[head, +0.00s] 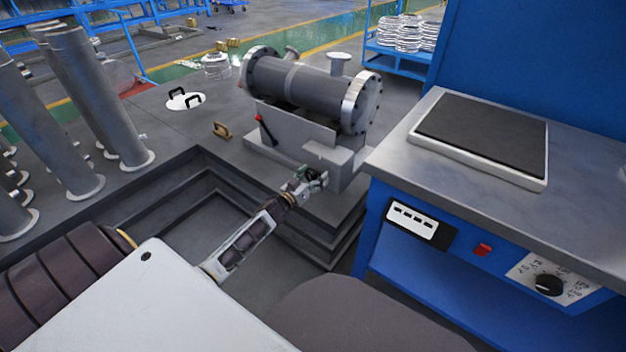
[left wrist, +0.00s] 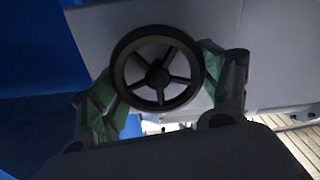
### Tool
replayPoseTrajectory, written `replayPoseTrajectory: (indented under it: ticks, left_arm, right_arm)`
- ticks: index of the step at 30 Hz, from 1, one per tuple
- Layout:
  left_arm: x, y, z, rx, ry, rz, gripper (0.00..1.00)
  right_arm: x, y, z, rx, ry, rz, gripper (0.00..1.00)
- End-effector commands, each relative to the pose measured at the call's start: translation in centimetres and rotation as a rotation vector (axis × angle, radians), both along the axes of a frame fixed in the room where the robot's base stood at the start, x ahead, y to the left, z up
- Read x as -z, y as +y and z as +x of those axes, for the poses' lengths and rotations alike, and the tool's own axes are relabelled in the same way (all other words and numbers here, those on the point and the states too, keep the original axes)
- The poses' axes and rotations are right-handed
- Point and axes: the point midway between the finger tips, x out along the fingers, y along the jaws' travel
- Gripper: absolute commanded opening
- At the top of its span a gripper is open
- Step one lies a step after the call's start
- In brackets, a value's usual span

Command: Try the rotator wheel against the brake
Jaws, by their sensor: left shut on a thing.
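The rotator wheel (left wrist: 158,96), a dark spoked handwheel, shows in the left wrist view against the grey side of the rotator. My left gripper (head: 314,180) reaches the lower right part of the grey rotator stand (head: 290,138) in the head view. In the left wrist view its green-padded fingers (left wrist: 155,98) are shut on the wheel, one on each side of the rim. In the head view the wheel is mostly hidden by the gripper. A flanged grey shell (head: 312,90) lies across the rotator. A red-tipped lever (head: 259,118) stands at the rotator's left side; whether it is the brake I cannot tell. My right gripper is out of view.
A blue bench (head: 480,262) with a black-topped plate (head: 484,135), a red button (head: 482,249) and a dial (head: 549,284) stands close on the right. Grey pipes (head: 95,95) stand at left. A stepped pit (head: 215,205) lies below my arm.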

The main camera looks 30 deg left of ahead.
Motion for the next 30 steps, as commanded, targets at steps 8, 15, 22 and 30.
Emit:
replayPoseTrajectory:
  ticks: [8, 15, 22, 30]
  left_arm:
    - [-0.02, -0.28, -0.01, 0.002, -0.012, 0.15, 0.29]
    - [0.01, -0.3, -0.01, 0.003, -0.015, 0.182, 0.29]
    - [0.01, -0.3, -0.01, 0.003, -0.015, 0.18, 0.29]
    - [0.0, -0.24, -0.02, 0.002, -0.014, 0.179, 0.99]
  right_arm:
    - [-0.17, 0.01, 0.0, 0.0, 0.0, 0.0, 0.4]
    - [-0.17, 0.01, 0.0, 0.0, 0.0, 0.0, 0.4]
    - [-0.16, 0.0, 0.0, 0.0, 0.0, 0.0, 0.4]
    - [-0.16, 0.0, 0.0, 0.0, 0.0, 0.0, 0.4]
